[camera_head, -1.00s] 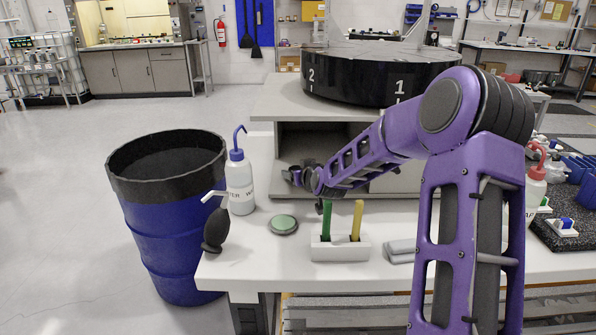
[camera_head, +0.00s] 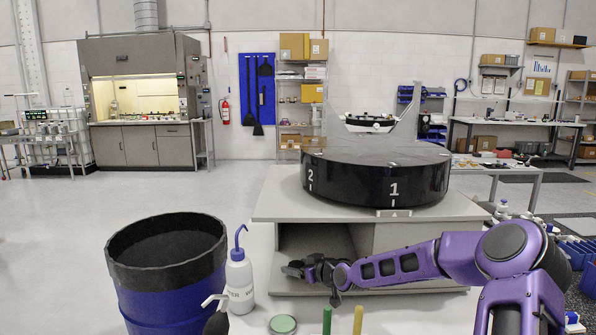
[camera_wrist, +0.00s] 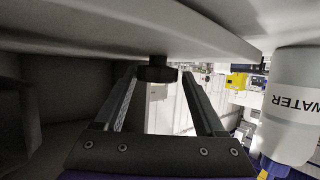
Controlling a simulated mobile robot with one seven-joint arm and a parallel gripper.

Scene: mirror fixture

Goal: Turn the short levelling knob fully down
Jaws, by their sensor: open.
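A short black knob (camera_wrist: 157,68) projects from the edge of a pale grey slab (camera_wrist: 190,28) in the wrist view, which looks upside down. In the head view my gripper (camera_head: 297,269) is at the left of the grey cabinet's (camera_head: 430,234) open recess, below the black turntable (camera_head: 375,178) marked 1 and 2. The knob is not discernible in the head view.
A wash bottle (camera_head: 239,278) stands left of the gripper, near a blue drum (camera_head: 165,300). A water bottle (camera_wrist: 292,110) shows at right in the wrist view. A green lid (camera_head: 282,324) and green and yellow handles (camera_head: 358,320) are in front of the arm.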

